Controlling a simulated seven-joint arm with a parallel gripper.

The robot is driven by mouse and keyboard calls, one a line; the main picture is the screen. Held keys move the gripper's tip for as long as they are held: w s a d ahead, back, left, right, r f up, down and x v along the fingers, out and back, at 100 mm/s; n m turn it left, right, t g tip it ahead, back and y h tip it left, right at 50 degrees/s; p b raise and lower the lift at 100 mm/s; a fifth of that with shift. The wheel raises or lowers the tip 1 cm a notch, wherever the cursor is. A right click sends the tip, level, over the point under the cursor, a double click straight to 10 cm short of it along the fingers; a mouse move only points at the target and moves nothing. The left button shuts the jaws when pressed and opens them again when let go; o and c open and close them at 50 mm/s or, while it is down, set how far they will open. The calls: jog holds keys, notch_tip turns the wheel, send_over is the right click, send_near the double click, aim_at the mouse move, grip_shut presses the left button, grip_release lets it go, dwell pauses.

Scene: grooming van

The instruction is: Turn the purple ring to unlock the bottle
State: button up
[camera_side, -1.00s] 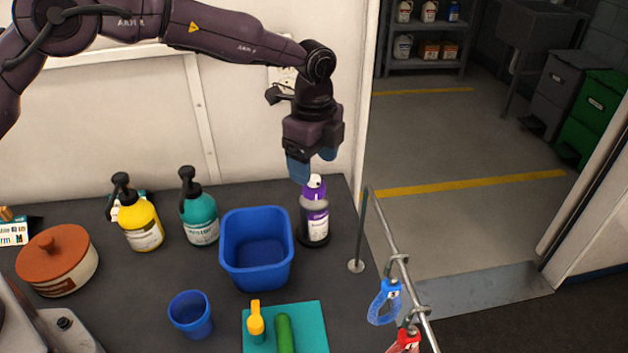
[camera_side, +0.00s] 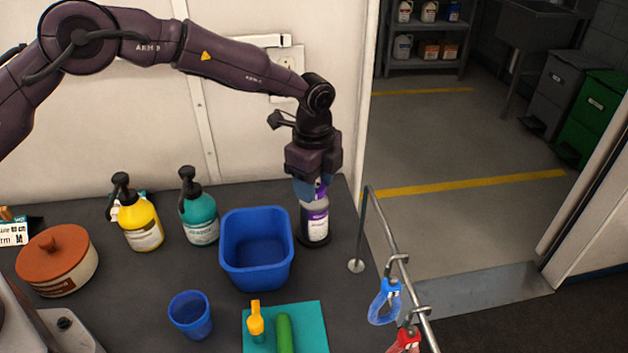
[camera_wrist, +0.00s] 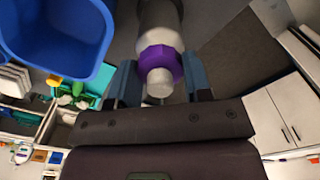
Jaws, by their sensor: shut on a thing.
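The bottle (camera_side: 314,226) stands upright at the back right of the dark counter, grey with a white and purple label. The purple ring (camera_wrist: 161,63) sits around its neck below a pale cap (camera_wrist: 160,83). My gripper (camera_side: 312,190) points down over the bottle top, its blue fingers on both sides of the neck. In the wrist view my gripper (camera_wrist: 158,82) has one finger on each side of the ring. It is shut on the ring; the fingers hide most of the ring in the side view.
A blue bin (camera_side: 257,250) stands close left of the bottle, with teal (camera_side: 199,215) and yellow (camera_side: 139,220) pump bottles further left. A metal rail (camera_side: 400,275) runs on the right. A blue cup (camera_side: 190,315) and teal mat (camera_side: 309,316) are in front.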

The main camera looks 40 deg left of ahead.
jog(key=shift+n, duration=0.3)
jog(key=n, duration=0.8)
jog(key=shift+r+n, duration=0.1)
jog(key=shift+n, duration=0.3)
jog(key=n, duration=0.4)
jog(key=shift+n, duration=2.2)
jog(key=o, duration=0.9)
jog(key=shift+o, duration=0.2)
notch_tip(320, 180, up, 13)
